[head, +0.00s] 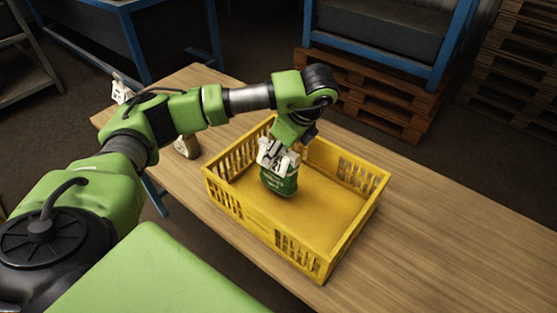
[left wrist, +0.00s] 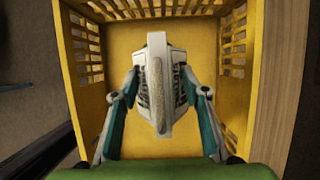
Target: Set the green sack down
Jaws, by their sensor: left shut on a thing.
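The green sack (head: 279,183) is inside the yellow crate (head: 292,262), towards its left back part, and hangs roughly upright below my left gripper (head: 278,158). My left gripper points down and is shut on the sack's upper part. In the left wrist view the sack's pale top with a tan seam (left wrist: 160,110) sits between the two fingers of the gripper (left wrist: 160,95), over the crate floor. The sack's base is close to the crate floor; I cannot tell whether it touches. My right gripper is not in view.
The crate stands on a wooden table (head: 450,225) and its slatted walls rise around the sack. A beige sack (head: 187,147) stands left of the crate, partly behind my arm. A small white item (head: 121,89) is at the table's far left. The crate's front and right floor is clear.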

